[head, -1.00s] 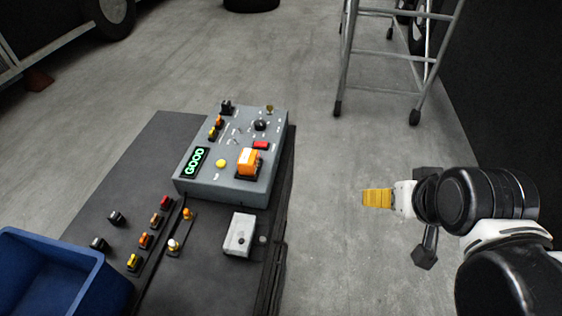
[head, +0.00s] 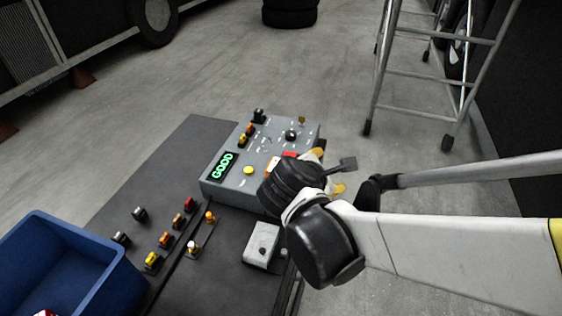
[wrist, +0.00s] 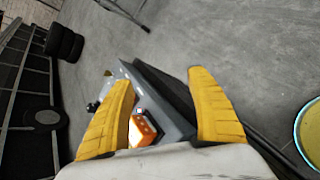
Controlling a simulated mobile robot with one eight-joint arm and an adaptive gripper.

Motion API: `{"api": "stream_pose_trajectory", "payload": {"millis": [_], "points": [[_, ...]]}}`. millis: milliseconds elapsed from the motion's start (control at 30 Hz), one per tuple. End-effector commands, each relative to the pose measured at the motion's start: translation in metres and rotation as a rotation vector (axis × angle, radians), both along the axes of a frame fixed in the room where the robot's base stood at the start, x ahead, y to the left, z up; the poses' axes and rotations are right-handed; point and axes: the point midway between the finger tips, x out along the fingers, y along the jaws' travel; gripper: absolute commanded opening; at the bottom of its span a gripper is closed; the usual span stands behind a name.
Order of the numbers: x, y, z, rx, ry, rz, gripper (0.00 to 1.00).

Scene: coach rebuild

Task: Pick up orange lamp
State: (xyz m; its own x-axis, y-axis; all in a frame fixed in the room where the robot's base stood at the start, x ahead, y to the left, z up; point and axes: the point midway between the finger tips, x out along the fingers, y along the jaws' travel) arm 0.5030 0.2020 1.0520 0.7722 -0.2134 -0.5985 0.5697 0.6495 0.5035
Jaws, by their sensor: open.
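A small round-topped orange piece (head: 210,216), which looks like the orange lamp, stands on a narrow plate on the dark table, left of the grey control box (head: 225,195). A white-topped piece (head: 193,247) stands on the same plate. My gripper (head: 328,170) is open over the right side of the control box, well right of the orange piece. In the wrist view its yellow fingers (wrist: 160,80) are apart with nothing held. An orange switch block (wrist: 142,130) on the box shows between them; in the head view my wrist mostly hides this block.
A blue bin (head: 130,262) stands at the table's left front. Several small coloured switches (head: 165,239) stand in a row beside the plate. A light grey box (head: 262,242) lies near my wrist. A metal ladder (head: 371,100) stands on open floor behind.

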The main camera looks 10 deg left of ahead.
Motion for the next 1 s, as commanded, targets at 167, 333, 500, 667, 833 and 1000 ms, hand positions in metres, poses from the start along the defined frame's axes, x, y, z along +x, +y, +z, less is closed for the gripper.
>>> {"api": "stream_pose_trajectory", "payload": {"millis": [167,333,500,667,833,1000], "points": [[-0.010,0.099,-0.025,-0.436,-0.085,0.340,0.67],[-0.042,0.146,-0.034,-0.611,-0.157,0.484,0.67],[-0.034,0.154,-0.043,-0.648,-0.174,0.509,0.67],[-0.008,0.151,-0.052,-0.646,-0.172,0.508,0.67],[0.005,0.150,-0.056,-0.645,-0.172,0.509,0.67],[0.019,0.146,-0.065,-0.645,-0.171,0.507,0.67]]}}
